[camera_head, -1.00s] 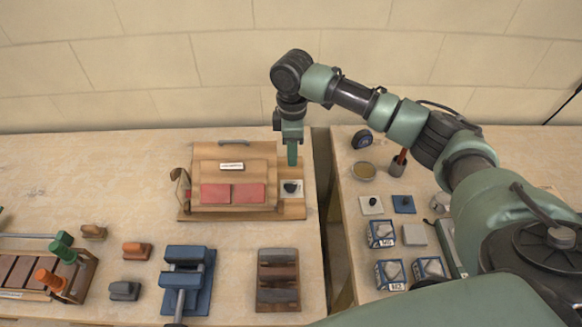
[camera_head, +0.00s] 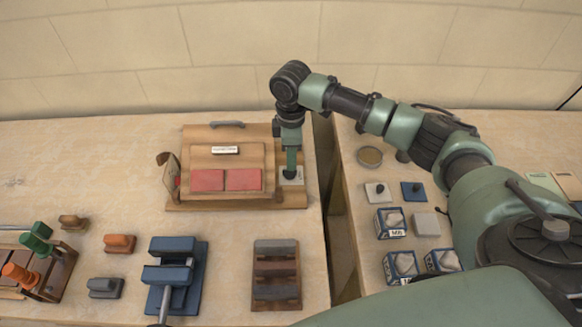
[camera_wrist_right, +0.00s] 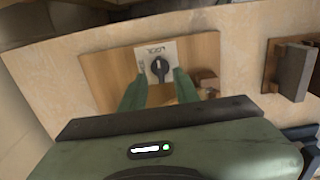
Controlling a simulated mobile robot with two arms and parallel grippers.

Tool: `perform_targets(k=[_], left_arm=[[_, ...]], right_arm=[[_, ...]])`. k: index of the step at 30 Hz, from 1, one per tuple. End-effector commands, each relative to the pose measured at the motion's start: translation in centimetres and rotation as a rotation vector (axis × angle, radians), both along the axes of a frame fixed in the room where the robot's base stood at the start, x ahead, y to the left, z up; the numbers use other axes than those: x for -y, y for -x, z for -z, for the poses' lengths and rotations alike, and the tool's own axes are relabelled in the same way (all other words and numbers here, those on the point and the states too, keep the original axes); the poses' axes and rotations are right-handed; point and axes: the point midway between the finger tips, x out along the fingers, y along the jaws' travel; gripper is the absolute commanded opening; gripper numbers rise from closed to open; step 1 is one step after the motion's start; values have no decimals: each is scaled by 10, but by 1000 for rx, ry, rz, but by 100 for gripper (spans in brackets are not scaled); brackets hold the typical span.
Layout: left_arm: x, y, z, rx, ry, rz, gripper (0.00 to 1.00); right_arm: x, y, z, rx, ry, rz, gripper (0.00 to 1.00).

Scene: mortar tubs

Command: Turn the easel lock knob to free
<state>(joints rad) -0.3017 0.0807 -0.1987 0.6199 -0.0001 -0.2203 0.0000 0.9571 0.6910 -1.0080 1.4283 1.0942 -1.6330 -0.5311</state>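The easel (camera_head: 223,136) is a wooden box-like stand on the left bench. Its lock knob (camera_wrist_right: 158,68) is dark and round, with a pale mark, on a white plate (camera_wrist_right: 171,49) lettered LOCK. The mark lies roughly toward that word. The plate also shows at the right of the easel base in the head view (camera_head: 298,173). My right gripper (camera_wrist_right: 161,73) points down over the plate, its green fingers apart on either side of the knob. I cannot tell whether they touch it. In the head view the gripper (camera_head: 291,174) mostly hides the knob. My left gripper is out of view.
A gap (camera_head: 340,230) separates the benches. Small blue boxes (camera_head: 391,223) and a round tin (camera_head: 369,157) stand on the right bench.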

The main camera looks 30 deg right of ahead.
Motion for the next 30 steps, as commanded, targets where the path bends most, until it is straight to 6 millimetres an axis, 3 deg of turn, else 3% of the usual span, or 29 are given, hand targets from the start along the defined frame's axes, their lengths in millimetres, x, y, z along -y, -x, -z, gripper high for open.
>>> perform_targets(k=[9,19,20,23,30], left_arm=[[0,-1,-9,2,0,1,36],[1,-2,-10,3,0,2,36],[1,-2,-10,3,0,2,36],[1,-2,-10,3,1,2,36],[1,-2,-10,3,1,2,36]], right_arm=[[0,0,43,-1,0,0,31],[0,0,49,0,-1,-1,31],[0,0,49,0,-1,-1,28],[0,0,49,0,-1,-1,0],[0,0,48,0,-1,-4,0]])
